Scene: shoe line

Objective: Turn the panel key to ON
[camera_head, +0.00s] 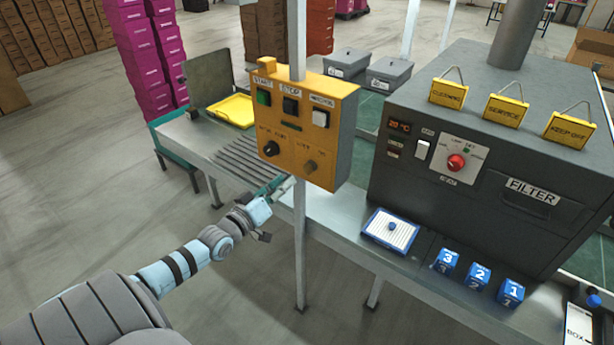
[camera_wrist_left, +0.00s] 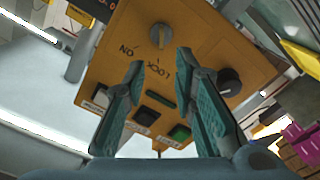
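The yellow control panel (camera_head: 292,130) stands on a post. Its key switch (camera_head: 311,166) is at the lower right of its face. In the left wrist view the panel (camera_wrist_left: 108,62) appears upside down, and the key switch (camera_wrist_left: 160,36) is a small grey knob with an upright bar lined up with the LOCK mark (camera_wrist_left: 159,67). The ON mark (camera_wrist_left: 127,49) is to the lower left there. My left gripper (camera_head: 284,186) is just below the panel in the head view. In the wrist view its fingers (camera_wrist_left: 160,62) are apart and empty, with the key beyond their tips. My right gripper is not in view.
A black knob (camera_head: 271,148) is beside the key. Green, black and white buttons line the panel's upper part. A dark filter machine (camera_head: 480,150) stands at right. A blue-edged tray (camera_head: 391,230) and numbered blue cubes (camera_head: 478,276) are on the bench.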

